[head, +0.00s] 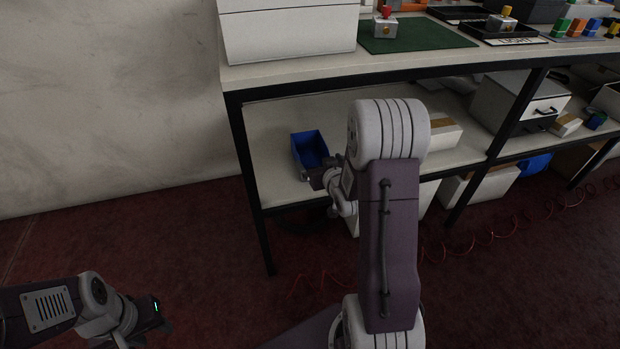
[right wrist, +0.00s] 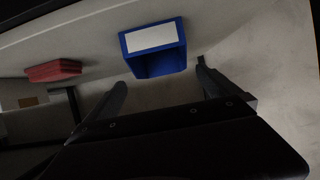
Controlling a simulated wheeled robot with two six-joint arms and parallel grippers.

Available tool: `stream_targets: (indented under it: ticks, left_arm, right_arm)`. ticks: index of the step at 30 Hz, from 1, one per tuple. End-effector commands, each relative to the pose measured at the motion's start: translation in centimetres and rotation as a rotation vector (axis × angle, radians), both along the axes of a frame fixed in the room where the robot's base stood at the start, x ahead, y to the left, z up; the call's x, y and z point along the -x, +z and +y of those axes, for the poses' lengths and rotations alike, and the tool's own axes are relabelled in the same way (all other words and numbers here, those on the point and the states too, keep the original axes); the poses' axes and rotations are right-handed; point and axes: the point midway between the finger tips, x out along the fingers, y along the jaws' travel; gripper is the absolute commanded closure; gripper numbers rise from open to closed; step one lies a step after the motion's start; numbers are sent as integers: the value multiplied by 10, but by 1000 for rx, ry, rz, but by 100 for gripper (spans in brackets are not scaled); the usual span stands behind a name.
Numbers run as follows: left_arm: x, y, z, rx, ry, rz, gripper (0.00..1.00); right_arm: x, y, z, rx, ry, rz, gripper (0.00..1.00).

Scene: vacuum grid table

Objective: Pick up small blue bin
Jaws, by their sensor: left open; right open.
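The small blue bin (head: 307,151) sits on the lower shelf near its left end in the head view. In the right wrist view the blue bin (right wrist: 172,63) shows a white label on one face and appears just beyond the fingertips. My right gripper (head: 318,178) is at the bin's near side, partly hidden by its own wrist. In the right wrist view the right gripper's fingers (right wrist: 161,76) are spread with nothing between them. My left gripper (head: 152,316) is low at the left over the floor, far from the bin, and open; its fingers are hard to make out.
The lower shelf (head: 275,115) lies under a tabletop (head: 290,72) with a black frame. A black table leg (head: 251,185) stands left of the bin. A white box (head: 438,136) is to the right. A red object (right wrist: 55,71) shows in the right wrist view.

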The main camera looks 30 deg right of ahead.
Motion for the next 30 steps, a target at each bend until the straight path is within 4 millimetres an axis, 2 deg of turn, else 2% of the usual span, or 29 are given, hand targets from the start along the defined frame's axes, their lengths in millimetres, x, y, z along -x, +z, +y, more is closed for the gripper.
stream_targets:
  ticks: [1, 5, 9, 15, 21, 23, 27, 30]
  left_arm:
    - [0, -7, 0, 0, 0, -1, 59]
    - [0, -2, 0, 0, 0, -1, 59]
    - [0, 9, 0, 0, 0, -1, 59]
    - [0, -10, 0, 0, 0, -1, 59]
    - [0, -12, 0, 0, 0, -1, 59]
    - [0, -21, 0, 0, 0, -1, 59]
    - [0, -45, 0, 0, 0, 0, 59]
    - [0, -47, 0, 0, 0, 0, 59]
  right_arm:
    - [-1, -5, -2, 2, -3, -11, 0]
    - [-2, -1, -3, 3, -3, -18, 0]
    - [-22, -7, -6, 2, 1, -13, 0]
    - [-56, -28, -15, 3, -2, -18, 0]
    - [-64, -29, -17, 2, -2, -16, 0]
    - [-69, -36, -18, 3, 0, -16, 0]
    - [-93, -51, -22, 4, -1, -18, 0]
    - [-104, -52, -25, 3, -2, -17, 0]
